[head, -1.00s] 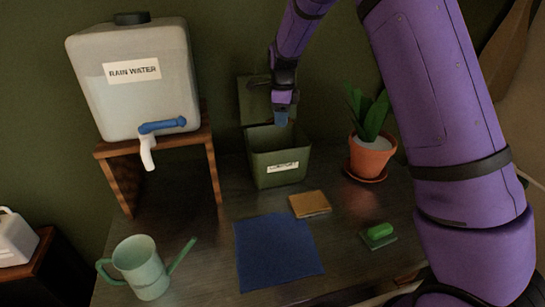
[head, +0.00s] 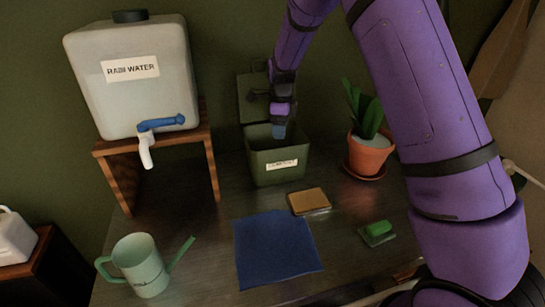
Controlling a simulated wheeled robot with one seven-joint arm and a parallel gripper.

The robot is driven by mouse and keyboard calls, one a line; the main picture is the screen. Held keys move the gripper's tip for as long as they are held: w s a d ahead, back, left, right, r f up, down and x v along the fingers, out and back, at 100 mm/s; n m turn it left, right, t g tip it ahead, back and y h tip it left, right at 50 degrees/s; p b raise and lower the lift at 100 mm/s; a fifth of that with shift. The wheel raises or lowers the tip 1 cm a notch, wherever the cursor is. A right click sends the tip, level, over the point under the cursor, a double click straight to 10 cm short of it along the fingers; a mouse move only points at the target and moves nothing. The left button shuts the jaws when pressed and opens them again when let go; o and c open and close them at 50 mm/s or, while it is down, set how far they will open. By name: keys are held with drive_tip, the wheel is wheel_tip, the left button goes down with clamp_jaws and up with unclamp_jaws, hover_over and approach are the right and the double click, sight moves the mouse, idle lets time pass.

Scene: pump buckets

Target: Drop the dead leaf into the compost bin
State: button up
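The compost bin (head: 277,163) is a green square bucket with a small white label, standing open at the back of the table. Its lid (head: 252,97) is raised behind it. My gripper (head: 279,132) points down at the bin's mouth, its tip at about the level of the rim or just inside. The fingers are too small and dark to tell open from shut. I cannot see a dead leaf in the gripper, in the bin or on the table. A potted plant (head: 368,154) with green leaves stands on a saucer to the right of the bin.
A rain water tank (head: 130,80) with a blue tap sits on a wooden stand (head: 118,170) at left. A watering can (head: 141,265), a blue cloth (head: 277,249), a brown sponge (head: 309,201) and a green block (head: 376,229) lie in front.

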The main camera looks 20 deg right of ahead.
drive_tip(key=shift+r, duration=0.1)
wheel_tip(320, 180, up, 11)
drive_tip(key=shift+f, duration=0.2)
idle(0.4)
drive_tip(key=shift+r, duration=0.1)
drive_tip(key=s+d+r+n+t+y, duration=0.1)
drive_tip(key=s+d+r+n, duration=0.2)
drive_tip(key=s+r+n, duration=0.55)
drive_tip(key=s+d+r+n+t, duration=0.25)
drive_tip(key=s+r, duration=0.25)
drive_tip(key=s, duration=0.7)
drive_tip(key=s+d+n+t+h, duration=0.1)
drive_tip(key=s+n, duration=1.1)
drive_tip(key=s, duration=0.8)
drive_tip(key=shift+s+d+f+t, duration=0.2)
drive_tip(key=shift+s+f+t, duration=0.05)
drive_tip(key=shift+f+t, duration=0.15)
drive_tip(key=shift+c, duration=0.2)
